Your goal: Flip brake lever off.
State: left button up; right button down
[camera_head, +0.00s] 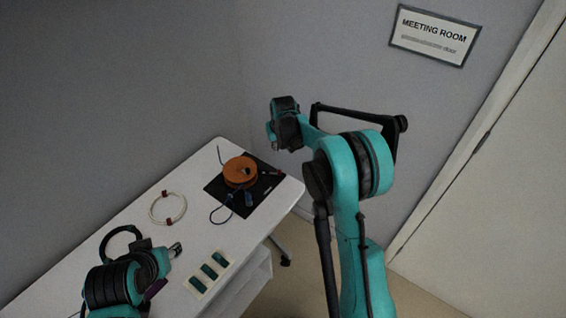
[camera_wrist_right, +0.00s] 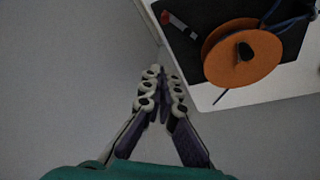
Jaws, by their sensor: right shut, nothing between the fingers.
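An orange disc-shaped device (camera_head: 240,171) sits on a black mat (camera_head: 217,188) at the far end of the white table. In the right wrist view the orange device (camera_wrist_right: 225,66) has a dark knob or hub (camera_wrist_right: 244,51) on its face. I cannot tell which part is the brake lever. My right gripper (camera_wrist_right: 160,74) is shut and empty, to the left of the orange device and apart from it in that view. In the head view its fingers are small and dark. My left gripper (camera_head: 175,249) is over the near part of the table; its fingers are too small to read.
A pale cable loop (camera_head: 153,218) with red ends lies on the white table (camera_head: 190,165). A pale board with several green pieces (camera_head: 209,272) is near the front edge. Dark cables and small parts lie on the mat. A wall is behind the table.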

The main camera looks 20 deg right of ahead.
jog(key=shift+w+d+f, duration=0.15)
jog(key=shift+w+f, duration=0.2)
jog(key=shift+f, duration=0.1)
notch_tip(320, 180, down, 10)
jog(key=b, duration=0.5)
jog(key=shift+r, duration=0.25)
jog(key=shift+s, duration=0.35)
jog(key=shift+r, duration=0.1)
